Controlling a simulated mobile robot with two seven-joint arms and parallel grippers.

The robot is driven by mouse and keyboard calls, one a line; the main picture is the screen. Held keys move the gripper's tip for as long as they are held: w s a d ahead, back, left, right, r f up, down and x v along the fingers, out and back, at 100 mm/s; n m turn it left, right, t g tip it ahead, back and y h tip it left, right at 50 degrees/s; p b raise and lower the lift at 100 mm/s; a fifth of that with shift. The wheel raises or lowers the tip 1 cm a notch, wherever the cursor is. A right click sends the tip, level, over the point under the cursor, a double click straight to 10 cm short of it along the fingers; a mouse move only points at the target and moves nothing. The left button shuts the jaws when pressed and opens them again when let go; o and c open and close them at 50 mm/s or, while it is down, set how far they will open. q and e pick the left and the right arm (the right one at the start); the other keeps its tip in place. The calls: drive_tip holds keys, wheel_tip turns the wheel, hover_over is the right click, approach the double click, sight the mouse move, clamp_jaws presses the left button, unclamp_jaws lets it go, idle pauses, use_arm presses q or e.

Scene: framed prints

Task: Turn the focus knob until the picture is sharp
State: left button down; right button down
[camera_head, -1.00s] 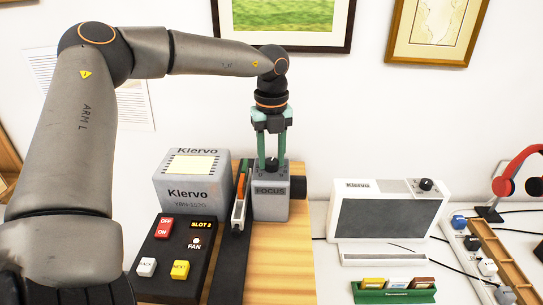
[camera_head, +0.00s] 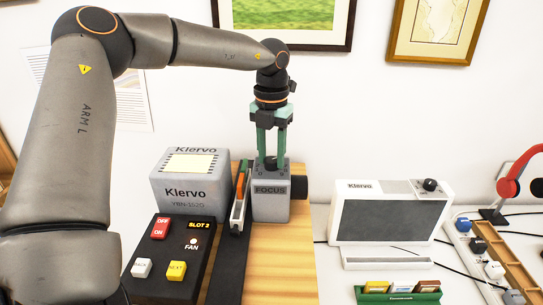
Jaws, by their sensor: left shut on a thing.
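The small dark focus knob (camera_head: 270,163) is on top of the block. My left gripper (camera_head: 270,158) points straight down from above, its green fingers shut around the knob. The fingers partly hide the knob. No projected picture shows in this view, so its sharpness cannot be seen. My right gripper is not in view.
A slide tray (camera_head: 239,212) runs beside the block. A white viewer (camera_head: 388,214) with a dark screen, a green slide holder (camera_head: 400,297) and red headphones (camera_head: 511,188) are at right.

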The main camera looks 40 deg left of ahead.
sight(271, 160)
use_arm(q)
drive_tip(key=shift+m, duration=0.8)
drive_tip(key=shift+c, duration=2.2)
unclamp_jaws()
wheel_tip(271, 160, up, 12)
drive_tip(key=shift+r, duration=0.25)
